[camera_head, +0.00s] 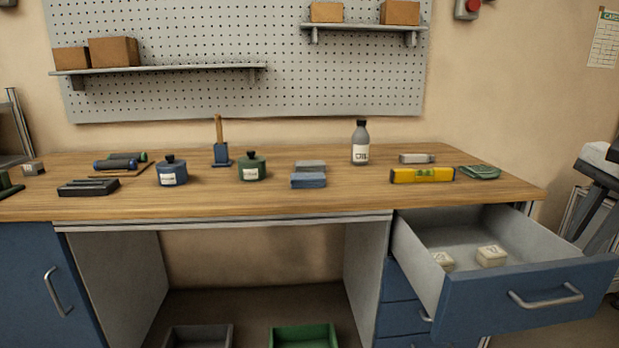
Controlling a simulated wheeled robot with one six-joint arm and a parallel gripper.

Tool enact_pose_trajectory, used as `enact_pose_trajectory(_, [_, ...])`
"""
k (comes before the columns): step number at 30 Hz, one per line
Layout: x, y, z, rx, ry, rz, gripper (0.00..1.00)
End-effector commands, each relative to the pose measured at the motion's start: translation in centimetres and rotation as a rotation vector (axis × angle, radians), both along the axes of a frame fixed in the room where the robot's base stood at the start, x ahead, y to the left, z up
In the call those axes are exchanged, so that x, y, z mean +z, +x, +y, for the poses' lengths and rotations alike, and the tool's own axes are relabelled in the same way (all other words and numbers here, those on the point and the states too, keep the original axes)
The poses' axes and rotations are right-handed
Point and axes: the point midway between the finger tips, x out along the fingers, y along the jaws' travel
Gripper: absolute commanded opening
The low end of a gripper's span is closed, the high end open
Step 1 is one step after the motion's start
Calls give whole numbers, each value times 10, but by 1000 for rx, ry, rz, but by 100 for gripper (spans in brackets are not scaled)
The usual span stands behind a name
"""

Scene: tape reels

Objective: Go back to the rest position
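My gripper is not in view, so its state and what it may hold are hidden from me. The wooden workbench (300,200) stands in front of me. Its top right drawer (530,300) is pulled open. Two small cream blocks (491,256) with marks on top lie inside it, apart from each other. A dark and white jointed shape (600,165) stands at the right edge; I cannot tell what it is.
On the bench stand a blue pot (172,174), a green pot (251,170), a grey bottle (360,145) and a yellow level (422,175). The open drawer juts forward at the right. A green bin (303,337) sits under the bench. The bench's front middle is clear.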

Motion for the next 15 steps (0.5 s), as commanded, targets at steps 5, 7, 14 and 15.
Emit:
enact_pose_trajectory(5, [-29, 13, 40, 197, -58, -10, 18])
enact_pose_trajectory(7, [-40, 17, 55, 274, -82, -14, 18])
enact_pose_trajectory(14, [-78, 22, 101, 528, -160, -35, 18])
enact_pose_trajectory(15, [-85, 22, 109, 573, -172, -38, 18])
